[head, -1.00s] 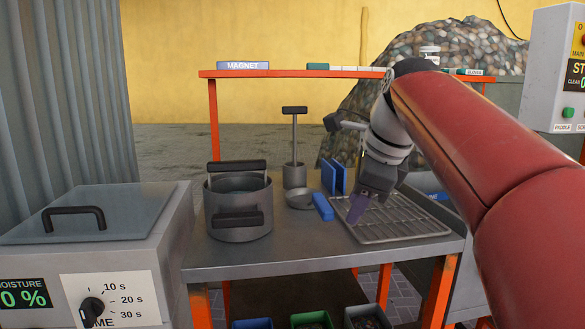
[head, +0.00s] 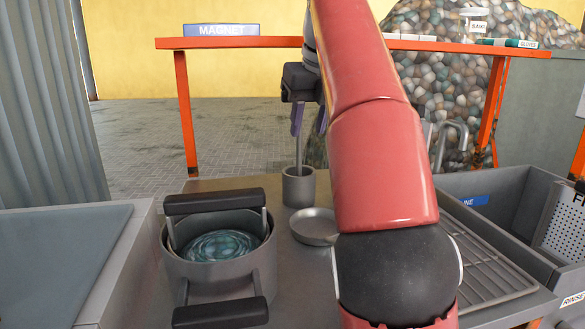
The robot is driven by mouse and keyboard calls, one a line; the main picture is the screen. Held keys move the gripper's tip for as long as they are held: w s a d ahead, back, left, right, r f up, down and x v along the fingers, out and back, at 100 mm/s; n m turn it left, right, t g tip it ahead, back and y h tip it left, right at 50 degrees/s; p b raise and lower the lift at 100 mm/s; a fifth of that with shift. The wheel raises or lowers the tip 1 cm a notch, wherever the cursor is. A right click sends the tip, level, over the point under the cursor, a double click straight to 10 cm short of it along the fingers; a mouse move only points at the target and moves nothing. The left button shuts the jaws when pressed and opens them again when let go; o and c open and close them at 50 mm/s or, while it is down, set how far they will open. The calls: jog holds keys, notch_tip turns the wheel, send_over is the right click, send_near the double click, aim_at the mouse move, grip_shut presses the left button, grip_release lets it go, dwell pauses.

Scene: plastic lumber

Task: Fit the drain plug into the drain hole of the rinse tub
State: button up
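My gripper (head: 310,120) is pointed down at upper middle in the head view. Its two purple fingers are apart, with nothing clearly seen between them. A thin upright rod (head: 299,155) rises from a small metal cup (head: 299,187) just below or behind the fingers; the rod's top is hidden by the gripper. A grey tub (head: 515,238) stands at the right, with a RINSE label (head: 573,299) near its lower right. A perforated panel (head: 565,222) stands in it. I see neither a drain plug nor a drain hole; my red arm covers part of the bench.
A two-handled pot (head: 220,270) with swirling liquid stands at front left. A shallow dish (head: 315,227) and a wire rack (head: 490,275) lie on the bench. An orange shelf (head: 270,42) crosses behind, and a stone heap (head: 435,70) stands at the back.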

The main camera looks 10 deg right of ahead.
aim_at(300, 154)
jog(key=shift+x, duration=3.85)
jog(key=shift+a, duration=0.15)
grip_shut()
